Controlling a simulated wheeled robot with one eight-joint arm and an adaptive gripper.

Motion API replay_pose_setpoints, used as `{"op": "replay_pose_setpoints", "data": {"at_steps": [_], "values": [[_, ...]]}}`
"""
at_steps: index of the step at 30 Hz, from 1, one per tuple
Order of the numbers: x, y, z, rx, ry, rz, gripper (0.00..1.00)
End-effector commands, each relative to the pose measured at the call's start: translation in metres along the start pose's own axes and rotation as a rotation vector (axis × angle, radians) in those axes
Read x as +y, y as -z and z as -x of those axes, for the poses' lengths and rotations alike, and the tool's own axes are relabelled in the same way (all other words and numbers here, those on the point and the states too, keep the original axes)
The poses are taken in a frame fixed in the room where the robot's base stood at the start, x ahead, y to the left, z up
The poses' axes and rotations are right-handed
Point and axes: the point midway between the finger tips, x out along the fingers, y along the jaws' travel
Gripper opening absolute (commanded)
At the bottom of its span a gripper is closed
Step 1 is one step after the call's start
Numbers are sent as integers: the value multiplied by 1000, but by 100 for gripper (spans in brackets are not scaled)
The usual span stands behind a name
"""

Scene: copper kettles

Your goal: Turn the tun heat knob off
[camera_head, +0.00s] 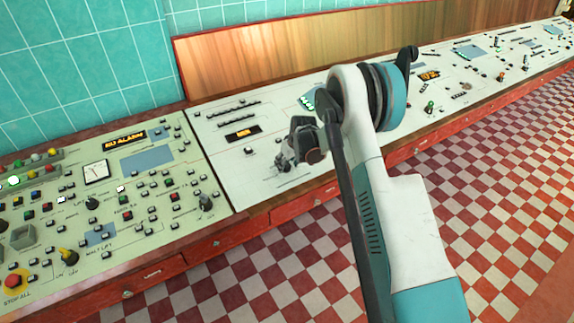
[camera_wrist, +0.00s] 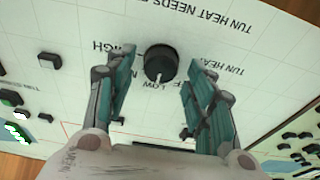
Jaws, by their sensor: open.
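The tun heat knob (camera_wrist: 159,62) is a round black knob with a small white pointer on the pale console panel. In the wrist view it is in the upper middle, and the pointer faces the bottom of the picture, near the word LOW. HIGH is printed beside it; the OFF lettering is partly hidden. My gripper (camera_wrist: 160,75) is open, its two teal fingers on either side of the knob in this view; I cannot tell whether they touch it. In the head view my gripper (camera_head: 287,158) is low over the middle panel, and I cannot make out the knob there.
A small black knob (camera_wrist: 49,60) is at the left of the wrist view. The left console panel (camera_head: 150,158) holds many buttons, a yellow knob (camera_head: 67,256) and a red stop button (camera_head: 14,279). The checkered floor (camera_head: 320,245) in front is clear.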

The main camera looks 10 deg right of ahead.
Motion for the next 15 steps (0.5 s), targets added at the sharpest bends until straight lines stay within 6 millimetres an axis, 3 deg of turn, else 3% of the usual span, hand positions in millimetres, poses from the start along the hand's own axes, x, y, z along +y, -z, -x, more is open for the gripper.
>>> {"op": "replay_pose_setpoints", "data": {"at_steps": [12, 15], "values": [[0, 0, -8, 0, 0, 0, 50], [0, 0, -8, 0, 0, 0, 29]]}}
